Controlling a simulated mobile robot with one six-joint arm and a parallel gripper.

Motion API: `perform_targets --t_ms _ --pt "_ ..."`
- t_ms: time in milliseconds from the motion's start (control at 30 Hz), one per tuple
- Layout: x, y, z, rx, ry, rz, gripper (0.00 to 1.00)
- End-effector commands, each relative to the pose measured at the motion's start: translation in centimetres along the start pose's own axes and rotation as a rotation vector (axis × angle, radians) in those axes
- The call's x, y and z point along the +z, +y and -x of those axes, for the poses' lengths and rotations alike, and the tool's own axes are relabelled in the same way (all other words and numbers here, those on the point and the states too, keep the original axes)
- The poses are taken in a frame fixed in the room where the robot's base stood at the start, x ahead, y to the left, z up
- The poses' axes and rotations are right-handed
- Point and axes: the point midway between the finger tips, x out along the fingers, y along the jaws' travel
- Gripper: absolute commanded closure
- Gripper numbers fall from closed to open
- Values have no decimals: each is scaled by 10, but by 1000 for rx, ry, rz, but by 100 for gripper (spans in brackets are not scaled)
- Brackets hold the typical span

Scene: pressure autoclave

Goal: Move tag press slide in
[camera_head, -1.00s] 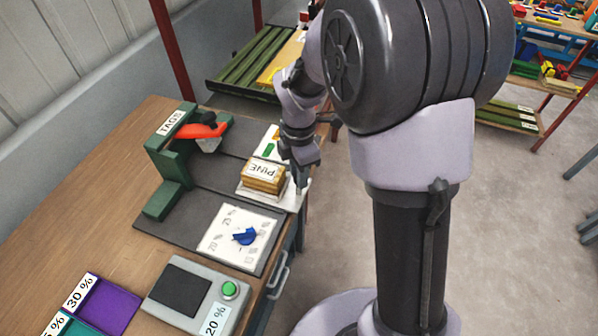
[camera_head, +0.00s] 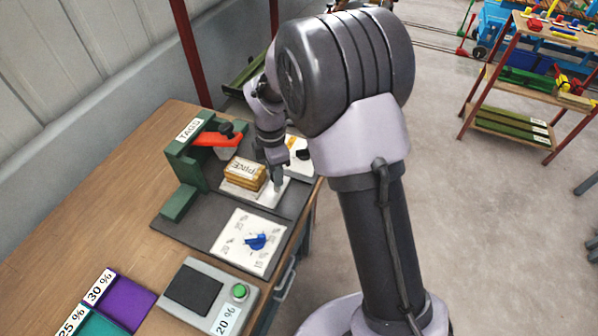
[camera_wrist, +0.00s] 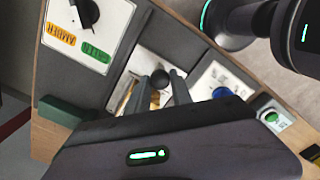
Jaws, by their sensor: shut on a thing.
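The green tag press (camera_head: 183,163), labelled TAGS, stands on a dark plate on the bench, with a red lever (camera_head: 216,139). In front of it is the white slide (camera_head: 268,191), carrying a yellowish stack labelled PINE (camera_head: 244,173). My gripper (camera_head: 278,187) is at the slide's right end, pointing down. In the wrist view my gripper (camera_wrist: 163,88) is shut on the slide's round dark knob (camera_wrist: 161,78), which shows between its fingers. The stack is close to the press opening; the fingers partly hide the slide in the wrist view.
A white dial plate with a blue knob (camera_head: 257,241) lies in front of the slide. A grey box with a green button (camera_head: 240,291) and purple (camera_head: 128,304) and teal trays are nearer. An AMBER/GREEN plate (camera_wrist: 85,30) lies beyond. The bench's left side is clear.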

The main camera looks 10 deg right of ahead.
Motion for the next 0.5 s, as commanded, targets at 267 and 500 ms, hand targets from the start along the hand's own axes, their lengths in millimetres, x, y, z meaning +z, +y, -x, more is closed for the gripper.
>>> perform_targets --t_ms 267,500 --pt "-21 22 1 6 0 2 100" --pt "-22 23 1 9 1 1 100"
